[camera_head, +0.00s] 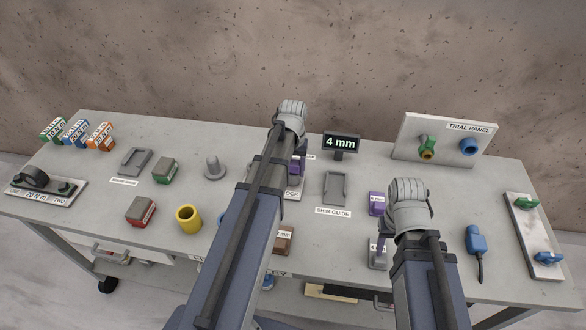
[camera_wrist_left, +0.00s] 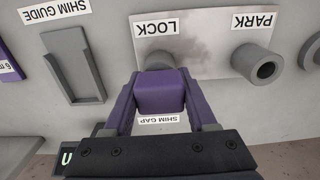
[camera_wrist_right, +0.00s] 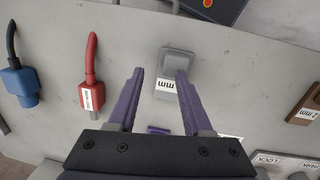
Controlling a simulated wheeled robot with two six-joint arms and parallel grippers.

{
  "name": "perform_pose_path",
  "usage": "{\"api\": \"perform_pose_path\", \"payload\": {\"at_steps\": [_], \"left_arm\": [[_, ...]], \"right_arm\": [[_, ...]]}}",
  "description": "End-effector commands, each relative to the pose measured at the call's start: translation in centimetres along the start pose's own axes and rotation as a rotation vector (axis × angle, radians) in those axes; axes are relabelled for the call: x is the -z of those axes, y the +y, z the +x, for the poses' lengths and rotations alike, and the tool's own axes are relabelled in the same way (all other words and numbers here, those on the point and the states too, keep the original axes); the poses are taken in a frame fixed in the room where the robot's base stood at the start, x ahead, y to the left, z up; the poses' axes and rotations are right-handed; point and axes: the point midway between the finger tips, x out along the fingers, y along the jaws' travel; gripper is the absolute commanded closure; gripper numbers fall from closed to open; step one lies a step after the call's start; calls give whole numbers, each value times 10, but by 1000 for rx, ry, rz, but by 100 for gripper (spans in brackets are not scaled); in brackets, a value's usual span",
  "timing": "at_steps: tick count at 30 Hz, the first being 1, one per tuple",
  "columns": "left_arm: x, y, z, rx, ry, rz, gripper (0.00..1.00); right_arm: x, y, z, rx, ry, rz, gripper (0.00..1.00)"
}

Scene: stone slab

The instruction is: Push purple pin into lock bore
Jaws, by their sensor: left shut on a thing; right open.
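My left gripper (camera_wrist_left: 160,98) is shut on the purple pin (camera_wrist_left: 160,88), whose block-shaped head fills the jaws. The pin is at the grey lock bore (camera_wrist_left: 159,60), under the LOCK label on a pale plate. The head hides most of the bore, so how deep the pin sits cannot be told. In the head view the purple pin (camera_head: 298,166) shows beside my left arm, which covers much of the plate. My right gripper (camera_wrist_right: 160,75) is open above the table, its fingers near a grey block (camera_wrist_right: 179,60) with an "mm" label; I cannot tell if they touch.
The hollow PARK bore (camera_wrist_left: 266,69) stands beside the lock bore. A shim guide (camera_head: 336,187) and a "4 mm" display (camera_head: 341,144) are nearby. A purple block (camera_head: 376,203) stands left of my right arm. A red plug (camera_wrist_right: 92,92) and blue plug (camera_wrist_right: 22,82) lie near my right gripper.

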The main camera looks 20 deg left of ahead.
Motion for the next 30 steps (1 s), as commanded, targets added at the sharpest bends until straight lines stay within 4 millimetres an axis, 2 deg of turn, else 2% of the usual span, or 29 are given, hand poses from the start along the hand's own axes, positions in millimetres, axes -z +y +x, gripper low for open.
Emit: {"api": "perform_pose_path", "payload": {"at_steps": [18, 19, 27, 30], "left_arm": [[-1, -1, 12, 2, -3, -1, 100], [-2, -1, 12, 2, -3, -1, 41], [-1, 0, 13, 1, -1, 0, 10], [0, 0, 14, 1, -1, 0, 8]], "right_arm": [[-2, 0, 12, -3, -4, 0, 50], [-2, 0, 12, -3, -5, 0, 50], [-3, 0, 13, -3, -6, 0, 50], [-3, 0, 14, -4, -6, 0, 50]]}}
